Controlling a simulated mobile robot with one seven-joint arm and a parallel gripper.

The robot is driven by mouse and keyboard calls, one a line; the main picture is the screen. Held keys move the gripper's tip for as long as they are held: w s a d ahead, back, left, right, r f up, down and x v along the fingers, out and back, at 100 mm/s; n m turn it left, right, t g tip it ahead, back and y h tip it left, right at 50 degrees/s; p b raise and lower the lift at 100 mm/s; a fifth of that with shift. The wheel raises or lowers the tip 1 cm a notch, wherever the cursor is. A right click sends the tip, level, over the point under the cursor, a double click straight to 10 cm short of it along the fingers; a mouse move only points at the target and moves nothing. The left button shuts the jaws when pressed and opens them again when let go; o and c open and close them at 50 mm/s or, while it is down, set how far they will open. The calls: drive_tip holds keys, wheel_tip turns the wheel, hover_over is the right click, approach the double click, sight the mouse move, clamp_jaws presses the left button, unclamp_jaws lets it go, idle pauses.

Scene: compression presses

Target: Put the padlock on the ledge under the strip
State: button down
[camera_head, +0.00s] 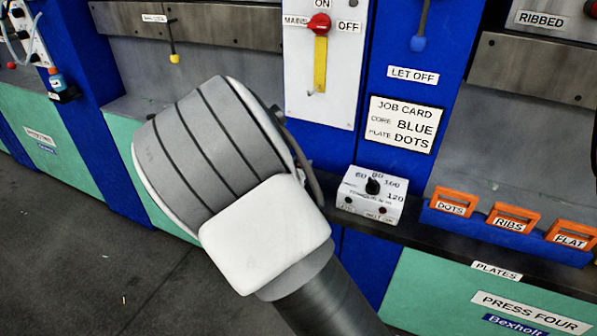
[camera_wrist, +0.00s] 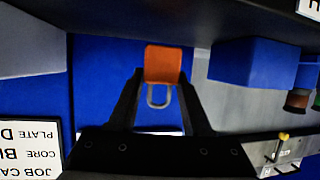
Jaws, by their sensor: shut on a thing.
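The padlock (camera_wrist: 165,64) has an orange body and a grey shackle. In the wrist view it is between the fingertips of my gripper (camera_wrist: 162,80), which is shut on it, with the shackle pointing down in that upside-down picture. In the head view my arm hides the gripper and the padlock. A dark ledge (camera_head: 412,231) runs along the presses below the job card, and a dark band that looks like it crosses the top of the wrist view (camera_wrist: 225,18). Bolted metal strips (camera_head: 540,66) cross the presses above; I cannot tell which strip is meant.
A white timer box (camera_head: 371,194) and a blue rack (camera_head: 470,226) with several orange-handled plates stand on the ledge. A blue box (camera_wrist: 250,64) is beside the padlock in the wrist view. The job card (camera_head: 404,123) and mains panel (camera_head: 345,70) are behind.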

drive_tip(key=shift+f, duration=0.65)
drive_tip(key=shift+f, duration=0.15)
drive_tip(key=shift+c, duration=1.7)
unclamp_jaws()
